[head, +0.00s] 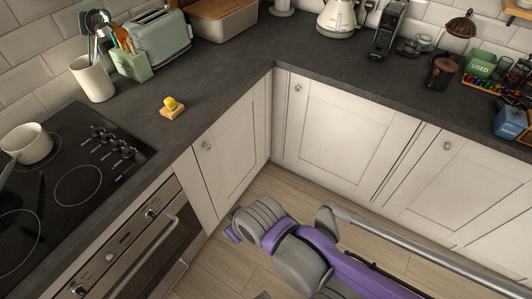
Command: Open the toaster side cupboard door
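The toaster (162,42) is pale green and stands on the left run of the worktop, near the back wall. The cupboard door (232,152) on that side is a white panelled door below the worktop, between the oven and the inner corner. It looks shut. Its small round knob (207,146) sits near its upper left edge. The door's front is seen at a steep angle and its lower edge is hard to make out.
The oven handle (130,255) juts out left of the door. A wooden block with a yellow top (171,105) sits above.

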